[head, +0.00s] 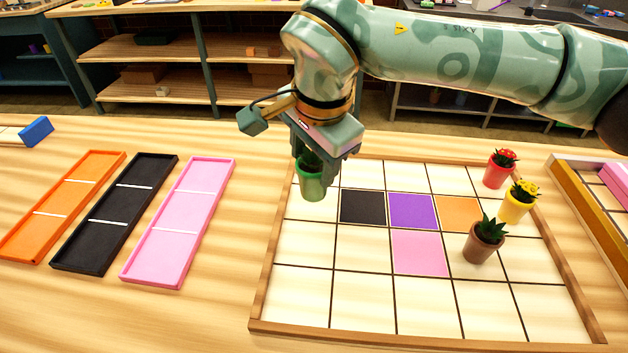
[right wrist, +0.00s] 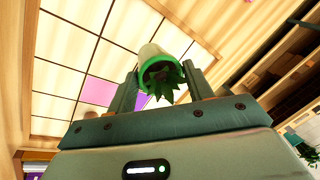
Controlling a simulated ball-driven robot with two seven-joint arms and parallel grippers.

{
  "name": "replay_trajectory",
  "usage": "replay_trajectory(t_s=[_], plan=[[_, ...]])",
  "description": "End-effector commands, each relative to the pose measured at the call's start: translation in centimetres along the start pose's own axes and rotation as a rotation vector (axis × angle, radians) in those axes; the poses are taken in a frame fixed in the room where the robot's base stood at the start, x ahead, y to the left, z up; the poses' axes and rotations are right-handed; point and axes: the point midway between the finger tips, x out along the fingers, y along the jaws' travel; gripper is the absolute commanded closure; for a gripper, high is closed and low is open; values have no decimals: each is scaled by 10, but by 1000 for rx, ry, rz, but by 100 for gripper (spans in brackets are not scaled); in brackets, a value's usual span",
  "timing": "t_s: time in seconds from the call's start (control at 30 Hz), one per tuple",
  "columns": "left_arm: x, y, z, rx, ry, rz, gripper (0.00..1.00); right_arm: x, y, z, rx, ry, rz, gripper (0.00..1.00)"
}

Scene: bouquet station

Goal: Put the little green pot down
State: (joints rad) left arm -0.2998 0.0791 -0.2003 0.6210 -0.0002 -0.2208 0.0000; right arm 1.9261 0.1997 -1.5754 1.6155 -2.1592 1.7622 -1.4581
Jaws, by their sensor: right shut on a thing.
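The little green pot (head: 312,184) with a spiky dark plant hangs from my right gripper (head: 318,158) in the head view. My right gripper is shut on it, over the upper left part of the wood-framed grid board (head: 362,299). In the right wrist view the pot (right wrist: 154,58) sits between the two fingers (right wrist: 156,88), its plant pointing toward the camera. Whether the pot's base touches the board is hard to tell; it looks held above. My left gripper is not in view.
The board has black (head: 363,206), purple (head: 412,211), orange (head: 459,213) and pink (head: 419,252) cells. A brown pot (head: 481,249), yellow pot (head: 514,206) and red pot (head: 495,176) stand at its right. Orange (head: 62,206), black (head: 115,212) and pink (head: 179,222) trays lie left. The board's front cells are empty.

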Motion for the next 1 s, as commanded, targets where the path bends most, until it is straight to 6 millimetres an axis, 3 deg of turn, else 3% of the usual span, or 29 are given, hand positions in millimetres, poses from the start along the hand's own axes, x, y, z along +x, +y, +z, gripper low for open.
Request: replay_trajectory(t_s=[0.1, 0.3, 0.6, 0.8, 1.0], plan=[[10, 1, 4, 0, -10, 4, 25, 23, -16, -16, 5, -3, 2, 87], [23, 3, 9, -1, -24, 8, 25, 61, -27, -30, 4, -3, 2, 87], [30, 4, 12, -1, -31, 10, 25, 82, -34, -39, 2, 0, 0, 87], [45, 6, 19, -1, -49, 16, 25, 116, -29, -38, 2, -4, 4, 87], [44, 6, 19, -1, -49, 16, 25, 116, -29, -38, 1, 1, 0, 93]])
